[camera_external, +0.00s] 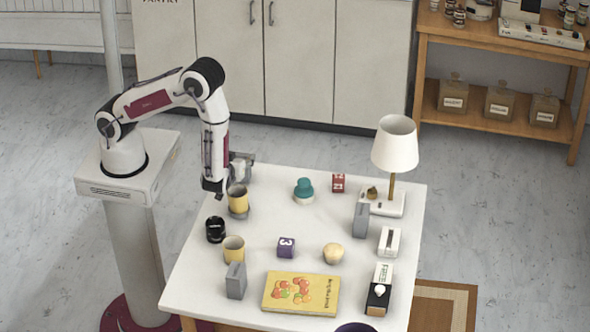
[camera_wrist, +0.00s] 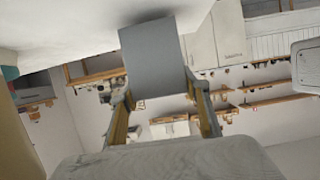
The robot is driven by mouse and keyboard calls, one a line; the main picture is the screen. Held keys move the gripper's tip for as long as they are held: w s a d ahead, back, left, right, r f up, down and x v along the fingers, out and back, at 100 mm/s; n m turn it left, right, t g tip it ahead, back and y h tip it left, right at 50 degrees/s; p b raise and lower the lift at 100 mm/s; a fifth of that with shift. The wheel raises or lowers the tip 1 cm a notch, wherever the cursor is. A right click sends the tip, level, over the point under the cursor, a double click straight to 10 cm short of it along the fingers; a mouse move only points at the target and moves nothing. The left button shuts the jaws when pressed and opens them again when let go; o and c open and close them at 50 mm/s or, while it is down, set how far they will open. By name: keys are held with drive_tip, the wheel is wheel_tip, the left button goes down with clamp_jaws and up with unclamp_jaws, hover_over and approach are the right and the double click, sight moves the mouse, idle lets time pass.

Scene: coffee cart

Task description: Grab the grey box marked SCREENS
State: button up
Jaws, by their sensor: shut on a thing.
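My gripper (camera_wrist: 160,95) is shut on a plain grey box (camera_wrist: 155,55), with one finger on each side of it in the wrist view. No marking shows on the face turned to that camera. In the external view my gripper (camera_external: 233,166) is at the table's back left corner, and the grey box (camera_external: 243,167) there is small and partly hidden. Two other grey boxes stand on the table, one at the front left (camera_external: 236,281) and one at the right (camera_external: 361,220). No SCREENS lettering can be read on any of them.
A lamp (camera_external: 395,145) stands at the back right. The white table (camera_external: 270,210) is bare around its middle left.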

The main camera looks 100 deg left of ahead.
drive_tip(key=shift+r, duration=4.35)
drive_tip(key=shift+a, duration=0.1)
